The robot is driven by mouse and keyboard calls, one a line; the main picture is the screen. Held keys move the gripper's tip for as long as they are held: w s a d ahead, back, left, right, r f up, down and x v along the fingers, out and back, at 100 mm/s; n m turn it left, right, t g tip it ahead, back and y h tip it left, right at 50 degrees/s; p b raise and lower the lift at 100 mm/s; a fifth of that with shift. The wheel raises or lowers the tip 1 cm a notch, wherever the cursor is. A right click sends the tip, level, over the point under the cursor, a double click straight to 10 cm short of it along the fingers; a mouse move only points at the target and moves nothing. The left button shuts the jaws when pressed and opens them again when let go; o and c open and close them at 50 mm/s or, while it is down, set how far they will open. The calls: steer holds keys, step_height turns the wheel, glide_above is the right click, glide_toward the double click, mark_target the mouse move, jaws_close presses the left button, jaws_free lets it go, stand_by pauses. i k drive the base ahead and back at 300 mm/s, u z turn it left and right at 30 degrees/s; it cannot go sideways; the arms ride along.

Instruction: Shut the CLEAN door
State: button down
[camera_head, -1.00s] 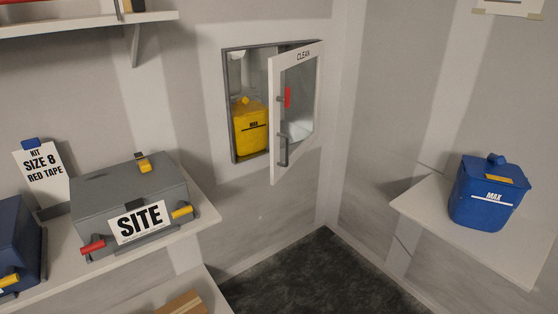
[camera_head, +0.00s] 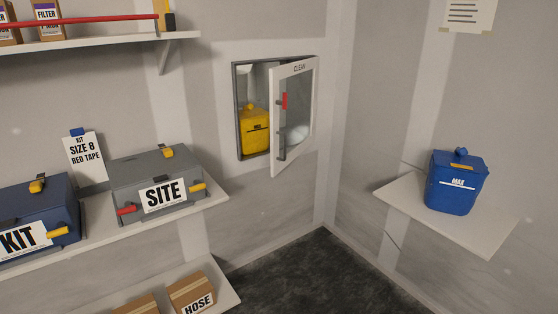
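The CLEAN door (camera_head: 308,125) is a white-framed door with a clear pane, hinged on a wall cabinet (camera_head: 237,120). It stands partly open, swung out into the room. The word CLEAN is on its top rail. A red piece (camera_head: 285,101) and a grey handle (camera_head: 282,146) are on its left side. A yellow MAX container (camera_head: 254,132) sits inside the cabinet, partly hidden by the door. My gripper is not in view.
A shelf at left holds a grey SITE case (camera_head: 158,185), a blue KIT case (camera_head: 35,215) and a sign (camera_head: 86,160). HOSE boxes (camera_head: 192,293) sit below. A blue MAX container (camera_head: 457,182) stands on the right shelf (camera_head: 400,196). The dark floor (camera_head: 310,280) between looks clear.

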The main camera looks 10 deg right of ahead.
mark_target(277, 73)
steer(key=k, duration=0.5)
steer(key=u, duration=0.3)
steer(key=i, duration=0.95)
steer(key=u, duration=0.9)
steer(key=i, duration=0.55)
steer(key=u, duration=0.3)
